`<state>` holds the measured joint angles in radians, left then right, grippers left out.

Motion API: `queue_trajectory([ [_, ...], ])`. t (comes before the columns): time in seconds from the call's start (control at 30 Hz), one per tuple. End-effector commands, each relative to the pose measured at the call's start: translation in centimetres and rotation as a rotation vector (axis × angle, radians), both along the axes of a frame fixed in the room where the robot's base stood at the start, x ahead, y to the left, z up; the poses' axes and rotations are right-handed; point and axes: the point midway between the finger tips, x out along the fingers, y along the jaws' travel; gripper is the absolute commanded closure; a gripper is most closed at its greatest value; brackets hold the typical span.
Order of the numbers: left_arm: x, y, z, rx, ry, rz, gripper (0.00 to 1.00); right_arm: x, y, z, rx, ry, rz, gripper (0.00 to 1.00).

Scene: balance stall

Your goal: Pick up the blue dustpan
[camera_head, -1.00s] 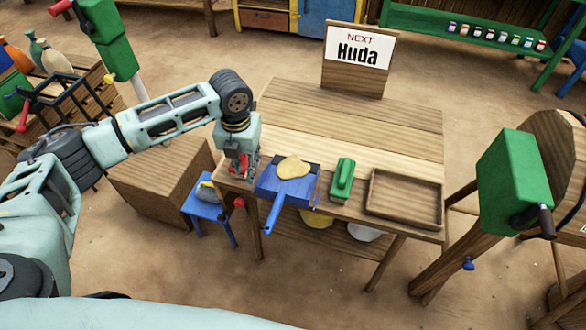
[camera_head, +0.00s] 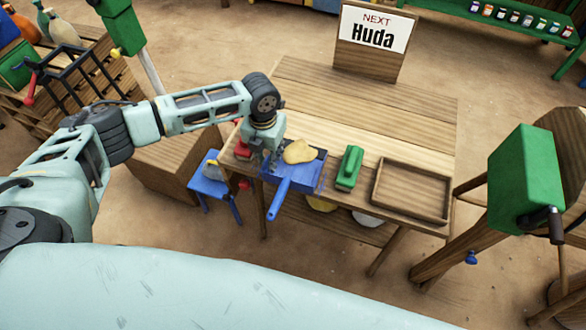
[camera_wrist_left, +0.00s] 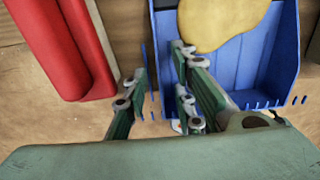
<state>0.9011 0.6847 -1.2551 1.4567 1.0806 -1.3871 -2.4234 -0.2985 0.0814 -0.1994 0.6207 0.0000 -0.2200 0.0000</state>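The blue dustpan (camera_head: 311,179) lies at the front edge of the wooden table, its handle (camera_head: 280,199) sticking out over the edge toward me. A pale yellow lump (camera_head: 299,151) lies on its pan. My left gripper (camera_head: 271,164) is low at the pan's left side. In the left wrist view its fingers (camera_wrist_left: 162,78) are apart, and the left side of the dustpan (camera_wrist_left: 240,65) is close to them. I cannot tell whether they touch it. The handle is mostly hidden in that view. My right gripper is not in view.
A red object (camera_head: 243,150) is left of the gripper, also close in the wrist view (camera_wrist_left: 62,45). A green block-like brush (camera_head: 349,168) and a wooden tray (camera_head: 445,216) are to the right. A blue stool (camera_head: 208,186) stands at front left.

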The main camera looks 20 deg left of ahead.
Motion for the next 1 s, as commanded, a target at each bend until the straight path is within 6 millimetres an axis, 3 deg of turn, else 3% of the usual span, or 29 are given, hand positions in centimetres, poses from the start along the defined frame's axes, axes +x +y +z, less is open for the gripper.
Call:
queue_trajectory([
  [0.17, 0.0, 0.0, 0.0, 0.0, 0.0, 0.0, 0.77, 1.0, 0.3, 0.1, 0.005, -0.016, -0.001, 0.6],
  [0.43, 0.0, 0.0, 0.0, 0.0, -0.001, 0.001, 1.0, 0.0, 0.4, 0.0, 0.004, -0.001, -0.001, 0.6],
  [1.0, 0.1, 0.0, 0.1, -0.001, -0.002, 0.001, 1.0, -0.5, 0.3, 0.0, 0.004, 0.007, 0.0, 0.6],
])
